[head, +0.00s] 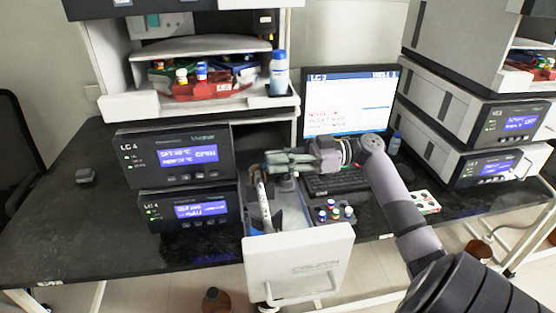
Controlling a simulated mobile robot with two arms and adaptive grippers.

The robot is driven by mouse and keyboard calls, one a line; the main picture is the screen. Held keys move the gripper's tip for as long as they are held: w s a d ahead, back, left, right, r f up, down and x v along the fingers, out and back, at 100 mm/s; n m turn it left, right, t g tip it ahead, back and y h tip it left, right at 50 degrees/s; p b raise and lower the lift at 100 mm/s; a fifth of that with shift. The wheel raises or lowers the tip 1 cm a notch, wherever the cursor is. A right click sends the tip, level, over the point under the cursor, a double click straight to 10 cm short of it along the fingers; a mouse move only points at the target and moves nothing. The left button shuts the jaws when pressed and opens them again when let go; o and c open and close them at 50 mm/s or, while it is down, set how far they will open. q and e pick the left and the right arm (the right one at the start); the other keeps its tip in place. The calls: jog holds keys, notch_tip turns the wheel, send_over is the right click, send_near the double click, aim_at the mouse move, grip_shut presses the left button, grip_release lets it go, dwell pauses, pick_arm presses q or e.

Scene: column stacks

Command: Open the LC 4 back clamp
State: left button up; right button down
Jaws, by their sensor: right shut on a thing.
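The LC 4 stack (173,156) stands at the left with lit blue displays. Beside it a white-fronted column drawer (299,262) is pulled out. A slim column (264,205) lies along the drawer's left side. My right gripper (270,164) reaches in from the right, its fingers level over the drawer's back end. It is shut at the back end of the column, where the LC 4 back clamp is. The fingers hide most of the clamp, so its exact position cannot be told. My left gripper is not in view.
The LC 3 stack (508,125) stands at the right. A bottle (278,74) stands on the shelf above. The black bench's left side is mostly clear.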

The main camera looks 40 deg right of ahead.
jog(key=c, duration=1.5)
grip_release()
jog(key=v, duration=1.2)
